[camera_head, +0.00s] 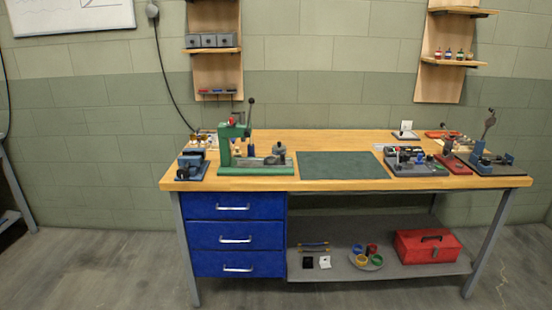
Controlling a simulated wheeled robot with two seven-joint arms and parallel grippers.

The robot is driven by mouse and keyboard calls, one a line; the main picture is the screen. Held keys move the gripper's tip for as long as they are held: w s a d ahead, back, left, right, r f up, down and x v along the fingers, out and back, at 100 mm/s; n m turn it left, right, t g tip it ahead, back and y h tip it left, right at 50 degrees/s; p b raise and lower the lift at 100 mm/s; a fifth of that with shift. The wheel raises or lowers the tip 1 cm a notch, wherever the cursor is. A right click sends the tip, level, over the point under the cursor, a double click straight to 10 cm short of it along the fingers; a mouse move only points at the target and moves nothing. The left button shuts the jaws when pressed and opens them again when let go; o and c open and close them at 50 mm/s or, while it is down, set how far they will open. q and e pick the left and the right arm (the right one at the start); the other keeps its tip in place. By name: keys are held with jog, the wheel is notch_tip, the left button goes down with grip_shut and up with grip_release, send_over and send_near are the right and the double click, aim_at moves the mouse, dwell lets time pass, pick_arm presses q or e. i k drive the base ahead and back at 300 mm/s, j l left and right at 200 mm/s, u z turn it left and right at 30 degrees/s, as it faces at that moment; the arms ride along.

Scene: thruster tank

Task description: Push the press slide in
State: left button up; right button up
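A green press (226,150) stands on the left part of the wooden workbench (270,140), with a dark lever pointing up from its top. A grey slide-like part (250,162) lies along its green base, with a dark round knob (279,150) at the right end. The part seems to stick out to the right of the press column; how far it is in is too small to tell. Neither of my grippers is in view.
A dark green mat (343,165) lies bare right of the press. A small blue vise (192,165) stands to its left. A grey fixture tray (412,163) and a blue lever device (482,160) stand at right. Blue drawers (237,235) and a red toolbox (428,246) are below.

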aim_at(274, 159)
jog(key=i+j, duration=0.3)
jog(key=i, duration=0.25)
jog(key=i+j, duration=0.3)
jog(key=i, duration=0.25)
jog(key=i+j, duration=0.35)
jog(key=i, duration=0.2)
jog(key=l+z, duration=0.05)
